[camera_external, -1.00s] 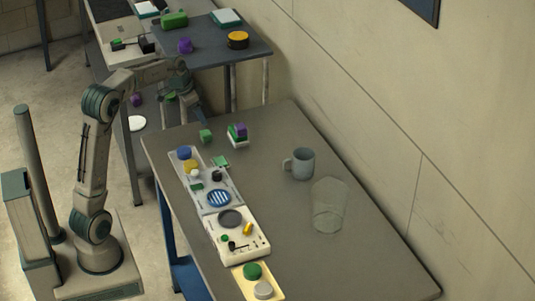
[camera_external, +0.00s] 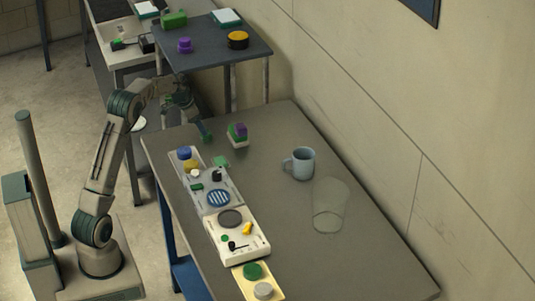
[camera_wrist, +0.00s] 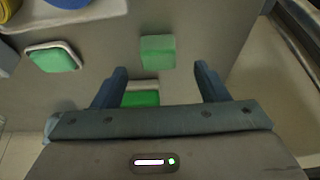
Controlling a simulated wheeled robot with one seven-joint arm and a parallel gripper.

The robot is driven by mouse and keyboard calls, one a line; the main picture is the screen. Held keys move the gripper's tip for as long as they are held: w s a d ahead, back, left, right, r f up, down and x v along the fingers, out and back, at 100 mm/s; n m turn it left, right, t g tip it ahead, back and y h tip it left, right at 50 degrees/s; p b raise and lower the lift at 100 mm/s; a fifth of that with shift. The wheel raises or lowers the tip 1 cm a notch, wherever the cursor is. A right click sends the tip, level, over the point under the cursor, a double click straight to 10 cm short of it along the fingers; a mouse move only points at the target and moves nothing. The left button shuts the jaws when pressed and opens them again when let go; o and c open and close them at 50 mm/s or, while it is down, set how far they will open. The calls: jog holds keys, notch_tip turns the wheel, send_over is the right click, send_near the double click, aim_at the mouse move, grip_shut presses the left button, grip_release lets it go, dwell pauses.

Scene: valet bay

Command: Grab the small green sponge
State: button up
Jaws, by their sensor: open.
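My gripper (camera_external: 205,132) is open above the far left corner of the grey table. Its two blue fingers (camera_wrist: 160,72) show apart in the wrist view. A small plain green block (camera_wrist: 157,52), which looks like the sponge, lies just ahead of the fingertips, in line with the gap, and is not held. In the external view the fingers mostly cover its place. A second green piece with a pale rim (camera_wrist: 140,97) shows lower between the fingers, partly hidden by the gripper body.
A pale-rimmed green pad (camera_wrist: 53,58) lies near the control panels (camera_external: 228,187). A green, purple and white stack (camera_external: 237,135) stands right of my gripper. The dark table (camera_external: 215,50) is behind.

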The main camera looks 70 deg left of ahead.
jog(key=shift+w+p+x, duration=0.2)
jog(key=shift+p+x, duration=0.45)
jog(key=shift+x, duration=2.1)
jog(key=shift+d+r, duration=0.1)
jog(key=c, duration=1)
